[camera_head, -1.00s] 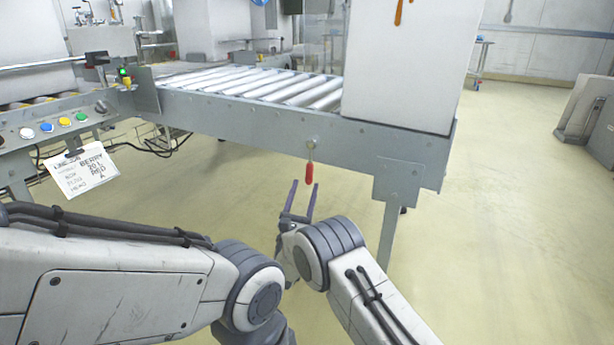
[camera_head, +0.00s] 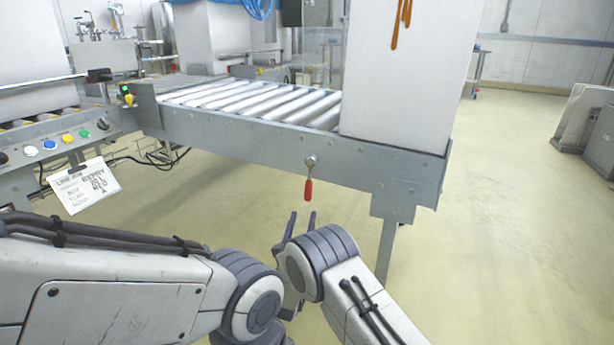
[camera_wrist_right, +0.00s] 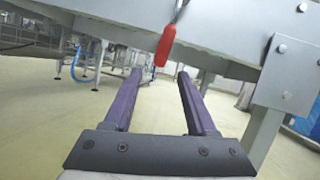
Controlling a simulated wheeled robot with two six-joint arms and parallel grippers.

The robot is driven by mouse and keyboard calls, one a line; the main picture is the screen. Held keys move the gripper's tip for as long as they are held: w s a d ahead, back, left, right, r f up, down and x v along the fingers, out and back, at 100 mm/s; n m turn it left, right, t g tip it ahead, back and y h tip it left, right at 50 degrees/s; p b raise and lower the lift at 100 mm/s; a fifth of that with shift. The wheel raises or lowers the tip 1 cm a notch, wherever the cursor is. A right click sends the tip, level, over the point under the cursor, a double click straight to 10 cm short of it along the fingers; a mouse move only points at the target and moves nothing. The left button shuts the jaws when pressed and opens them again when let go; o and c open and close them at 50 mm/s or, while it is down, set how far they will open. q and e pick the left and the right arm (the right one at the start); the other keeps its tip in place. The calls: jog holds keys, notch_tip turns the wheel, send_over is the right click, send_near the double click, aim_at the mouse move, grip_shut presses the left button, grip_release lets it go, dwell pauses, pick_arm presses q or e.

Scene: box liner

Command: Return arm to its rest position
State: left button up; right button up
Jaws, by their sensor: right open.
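My right gripper (camera_head: 300,218) is in the lower middle of the head view, with its two purple fingers apart and nothing between them. It is just below and apart from a red-handled lever (camera_head: 308,188) that hangs from the conveyor's side rail. In the right wrist view the gripper (camera_wrist_right: 157,75) is open, and the red lever handle (camera_wrist_right: 165,45) hangs beyond its fingertips. My left arm's links cross the lower left of the head view. My left gripper does not show.
The roller conveyor (camera_head: 240,135) stands ahead, with a large white box (camera_head: 400,70) at its right end. A conveyor leg (camera_head: 388,245) is to the gripper's right. A control panel with colored buttons (camera_head: 50,143) and a label card (camera_head: 85,185) are at left.

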jog(key=w+d+r+n+g+y, duration=0.25)
jog(key=d+n+g, duration=0.25)
jog(key=n, duration=0.6)
jog(key=s+d+f+n+g+y, duration=0.2)
jog(key=s+d+n+g, duration=0.4)
jog(key=n, duration=0.4)
jog(key=s+d+f+n+g, duration=0.1)
jog(key=s+d+n+g, duration=0.3)
jog(key=s, duration=0.6)
jog(key=s+d+n+g+p, duration=0.1)
jog(key=s+d+n, duration=0.2)
jog(key=s+n, duration=0.5)
jog(key=s+d+f+n+g, duration=0.1)
jog(key=s+d+n+g, duration=0.2)
jog(key=s, duration=0.9)
jog(key=s+a+r+n+g+p, duration=0.1)
jog(key=s+a+r+n+p, duration=0.3)
jog(key=r+p, duration=0.4)
jog(key=s+a+r+n+g+p, duration=0.1)
jog(key=s+a+r+p, duration=0.45)
jog(key=r, duration=0.45)
jog(key=s+a+r+n+g+p, duration=0.1)
jog(key=s+a+r+n+p, duration=0.25)
jog(key=r+p, duration=0.5)
notch_tip(320, 180, up, 37)
jog(key=m+p, duration=0.1)
jog(key=p, duration=3.4)
jog(key=shift+w+f, duration=0.2)
jog(key=shift+a, duration=0.1)
